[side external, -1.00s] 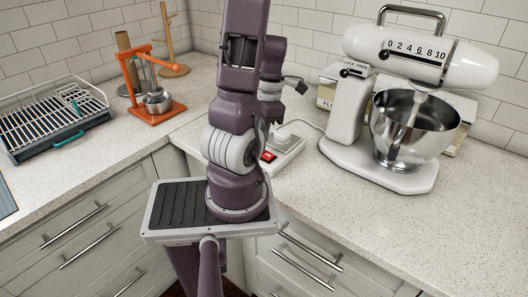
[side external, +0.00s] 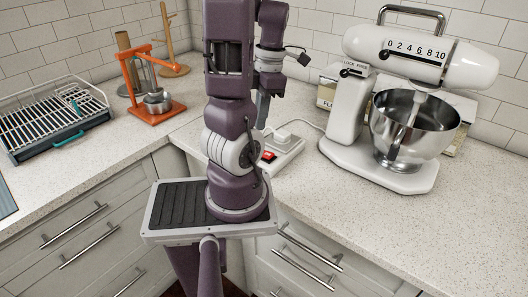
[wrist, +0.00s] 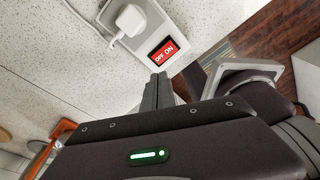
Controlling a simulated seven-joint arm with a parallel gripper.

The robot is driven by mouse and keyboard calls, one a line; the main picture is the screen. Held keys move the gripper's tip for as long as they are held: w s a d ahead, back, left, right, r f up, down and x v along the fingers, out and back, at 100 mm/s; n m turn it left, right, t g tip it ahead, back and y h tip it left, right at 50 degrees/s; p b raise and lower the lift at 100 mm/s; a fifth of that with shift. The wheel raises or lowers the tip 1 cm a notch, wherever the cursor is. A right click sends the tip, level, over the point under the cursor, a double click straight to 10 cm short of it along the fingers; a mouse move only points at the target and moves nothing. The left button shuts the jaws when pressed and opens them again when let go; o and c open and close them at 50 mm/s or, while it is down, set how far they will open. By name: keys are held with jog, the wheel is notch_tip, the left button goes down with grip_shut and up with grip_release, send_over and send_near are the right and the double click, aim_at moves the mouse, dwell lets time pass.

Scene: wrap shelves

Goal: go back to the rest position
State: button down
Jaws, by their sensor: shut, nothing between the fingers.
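My gripper (wrist: 157,92) shows in the wrist view as grey fingers shut together with nothing between them. It points down beside the white power strip (wrist: 150,28), whose red OFF/ON switch (wrist: 162,52) lies just beyond the fingertips in the picture. In the side external view my gripper (side external: 262,112) hangs behind and to the right of my arm, partly hidden by it. The power strip (side external: 287,148) lies on the counter there, with the red switch (side external: 268,156) at its near end. The gripper looks apart from the switch.
A white stand mixer (side external: 345,125) with a steel bowl (side external: 412,125) stands at the right. An orange press (side external: 155,112) and a wooden stand (side external: 170,45) are at the back left. A wire rack (side external: 50,105) is at far left. The front right counter is clear.

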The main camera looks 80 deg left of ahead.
dwell(0.4)
jog(key=w+d+r+m+t, duration=0.1)
jog(key=w+d+r+m, duration=0.2)
jog(key=m, duration=0.4)
jog(key=w+d+r+m+t+y, duration=0.1)
jog(key=w+d+r+m+t, duration=0.1)
jog(key=w+d+m, duration=0.35)
jog(key=w+d+r+m+t, duration=0.15)
jog(key=d+m, duration=0.25)
jog(key=m, duration=0.5)
jog(key=s+d+r+m+t, duration=0.2)
jog(key=d+m, duration=0.9)
jog(key=m, duration=0.6)
notch_tip(320, 180, up, 2)
jog(key=shift+r+t+h, duration=0.1)
jog(key=shift+t+h, duration=0.2)
jog(key=shift+t, duration=0.15)
